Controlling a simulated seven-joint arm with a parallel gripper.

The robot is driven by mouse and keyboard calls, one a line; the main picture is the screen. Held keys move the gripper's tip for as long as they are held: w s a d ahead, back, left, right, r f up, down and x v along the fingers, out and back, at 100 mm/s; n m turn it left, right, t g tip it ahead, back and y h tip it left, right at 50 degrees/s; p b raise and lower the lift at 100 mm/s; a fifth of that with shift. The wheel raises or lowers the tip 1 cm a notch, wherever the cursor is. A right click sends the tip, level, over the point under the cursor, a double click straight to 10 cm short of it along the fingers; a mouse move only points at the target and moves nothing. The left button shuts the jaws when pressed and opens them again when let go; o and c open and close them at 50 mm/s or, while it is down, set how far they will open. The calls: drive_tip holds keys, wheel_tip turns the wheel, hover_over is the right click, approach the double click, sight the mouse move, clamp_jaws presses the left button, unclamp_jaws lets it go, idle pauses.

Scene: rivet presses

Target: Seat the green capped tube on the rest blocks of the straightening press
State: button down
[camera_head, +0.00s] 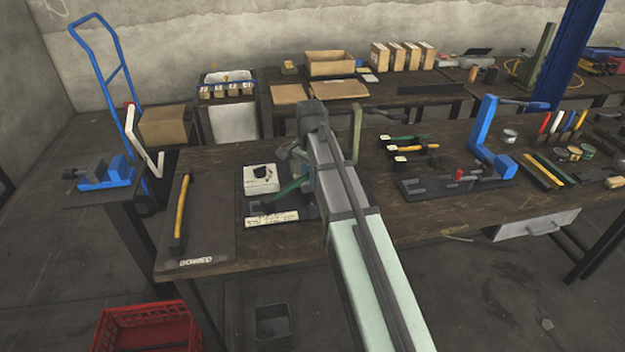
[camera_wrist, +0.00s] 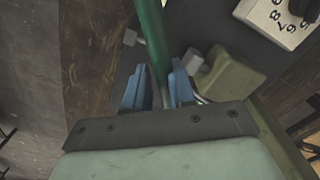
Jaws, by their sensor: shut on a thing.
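My gripper (camera_wrist: 158,90) is shut on the green capped tube (camera_wrist: 151,40), which stands between its blue fingers in the wrist view and runs up out of the picture. In the head view the green tube (camera_head: 293,187) shows in part beside my arm, over the dark base of the straightening press (camera_head: 312,213). In the wrist view a small grey block (camera_wrist: 131,38) lies left of the tube and another grey block (camera_wrist: 194,61) lies right of it. My arm hides much of the press, and I cannot tell whether the tube touches the blocks.
Right of my arm are several tagged tubes (camera_head: 405,137) and a blue press (camera_head: 486,130).

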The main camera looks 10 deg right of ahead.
sight(309, 203)
drive_tip(key=shift+w+m, duration=0.25)
drive_tip(key=shift+m, duration=0.9)
drive_tip(key=shift+w+m, duration=0.25)
drive_tip(key=shift+m, duration=0.85)
drive_tip(key=shift+w+m, duration=0.25)
drive_tip(key=shift+m, duration=0.9)
drive_tip(key=shift+a+f, duration=0.1)
drive_tip(key=shift+f, duration=3.6)
drive_tip(key=shift+f, duration=0.7)
